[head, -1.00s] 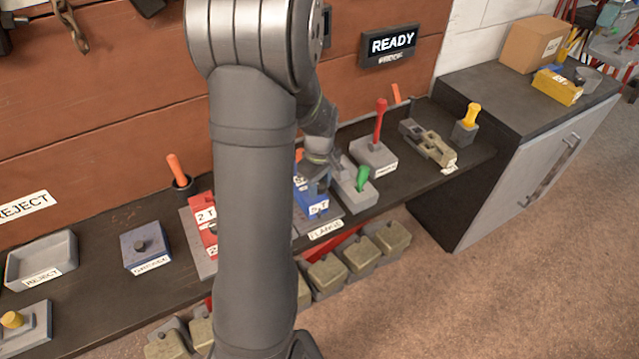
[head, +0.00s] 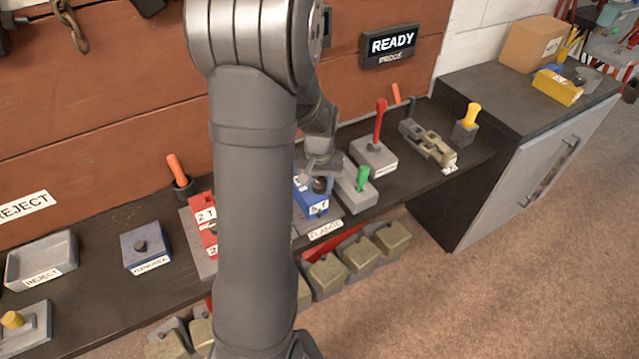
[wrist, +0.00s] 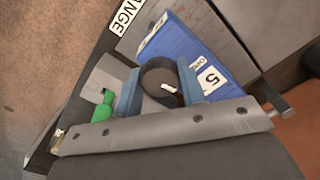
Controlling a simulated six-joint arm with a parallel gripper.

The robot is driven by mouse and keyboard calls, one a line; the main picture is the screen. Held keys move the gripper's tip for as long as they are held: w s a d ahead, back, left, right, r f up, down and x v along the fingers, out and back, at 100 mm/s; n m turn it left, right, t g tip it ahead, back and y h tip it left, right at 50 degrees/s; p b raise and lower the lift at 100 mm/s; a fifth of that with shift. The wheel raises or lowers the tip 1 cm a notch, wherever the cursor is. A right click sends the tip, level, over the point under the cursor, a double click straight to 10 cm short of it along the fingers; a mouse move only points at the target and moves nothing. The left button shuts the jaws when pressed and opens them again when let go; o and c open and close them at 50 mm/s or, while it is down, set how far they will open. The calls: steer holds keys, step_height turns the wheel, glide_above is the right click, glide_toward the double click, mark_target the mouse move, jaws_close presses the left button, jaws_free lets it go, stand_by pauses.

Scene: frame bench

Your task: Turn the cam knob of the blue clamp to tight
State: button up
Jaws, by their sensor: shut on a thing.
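The blue clamp (head: 309,202) sits on the bench, partly hidden behind my own arm in the head view. In the wrist view the blue clamp (wrist: 172,40) carries white labels, one reading 5. Its round dark cam knob (wrist: 159,82) has a small white mark on its face. My gripper (wrist: 158,92) has its two blue fingers on either side of the knob and is shut on it. In the head view my gripper (head: 320,174) is over the clamp, and the knob (head: 320,185) shows below it. I cannot read any tight marking.
A grey block with a green handle (head: 362,176) stands close to the right of the clamp. A red-handled block (head: 380,120) is behind it. A red clamp (head: 206,222) is to the left. A READY sign (head: 393,41) hangs on the wall.

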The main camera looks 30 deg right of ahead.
steer(key=m, duration=0.5)
steer(key=shift+m, duration=0.3)
steer(key=m, duration=0.9)
steer(key=shift+a+m, duration=0.1)
steer(key=shift+m, duration=0.3)
steer(key=m, duration=0.4)
steer(key=shift+f, duration=0.1)
steer(key=shift+s+m, duration=0.1)
steer(key=shift+m, duration=0.3)
steer(key=o, duration=1)
